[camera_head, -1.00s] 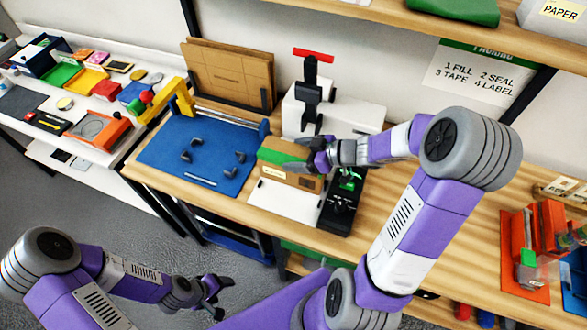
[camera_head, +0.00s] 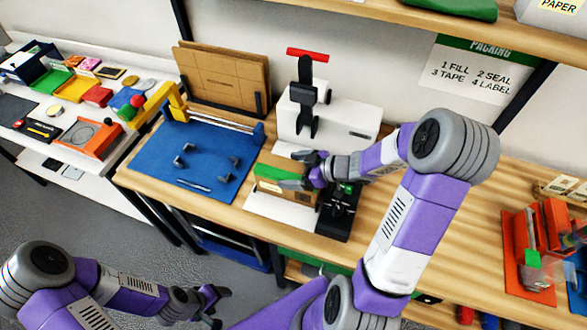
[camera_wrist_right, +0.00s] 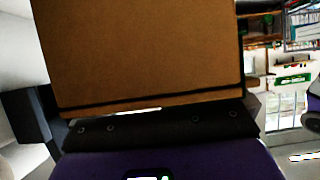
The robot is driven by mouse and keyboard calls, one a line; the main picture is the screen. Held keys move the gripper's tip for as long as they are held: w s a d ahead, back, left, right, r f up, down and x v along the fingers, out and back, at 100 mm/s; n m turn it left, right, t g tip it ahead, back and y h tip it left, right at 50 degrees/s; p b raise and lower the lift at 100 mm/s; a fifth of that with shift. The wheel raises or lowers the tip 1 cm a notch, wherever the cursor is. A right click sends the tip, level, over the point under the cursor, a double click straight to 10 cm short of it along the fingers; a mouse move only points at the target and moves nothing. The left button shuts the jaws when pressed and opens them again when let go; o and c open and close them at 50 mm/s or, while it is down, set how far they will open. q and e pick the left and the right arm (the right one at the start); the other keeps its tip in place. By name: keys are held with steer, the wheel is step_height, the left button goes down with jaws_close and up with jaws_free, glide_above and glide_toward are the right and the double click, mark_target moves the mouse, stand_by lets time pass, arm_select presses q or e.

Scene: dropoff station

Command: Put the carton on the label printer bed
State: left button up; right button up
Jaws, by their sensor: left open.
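The carton (camera_head: 272,184) is a brown box with green on its top. It is over the white label printer bed (camera_head: 283,211), in front of the white printer. I cannot tell if its underside touches the bed. My right gripper (camera_head: 300,170) reaches it from the right and is shut on it, one finger at its near face and one at its far side. In the right wrist view the carton (camera_wrist_right: 145,50) fills the upper middle, close against the gripper. My left gripper (camera_head: 212,303) is open and empty, low over the floor, away from the bench.
A black device (camera_head: 338,212) stands right of the bed. The white printer (camera_head: 350,120) with a red-handled black stand (camera_head: 306,95) is behind. A blue mat (camera_head: 200,155) with small fixtures lies left. Flat cardboard (camera_head: 222,80) leans behind it. An orange fixture (camera_head: 515,240) is far right.

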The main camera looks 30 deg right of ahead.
steer(key=shift+r, duration=0.15)
steer(key=shift+s+d+r, duration=0.15)
steer(key=shift+r, duration=0.05)
steer(key=p+v, duration=0.3)
steer(key=v, duration=0.8)
steer(key=shift+s+d, duration=0.2)
steer(key=shift+r+p, duration=0.15)
steer(key=shift+p, duration=0.15)
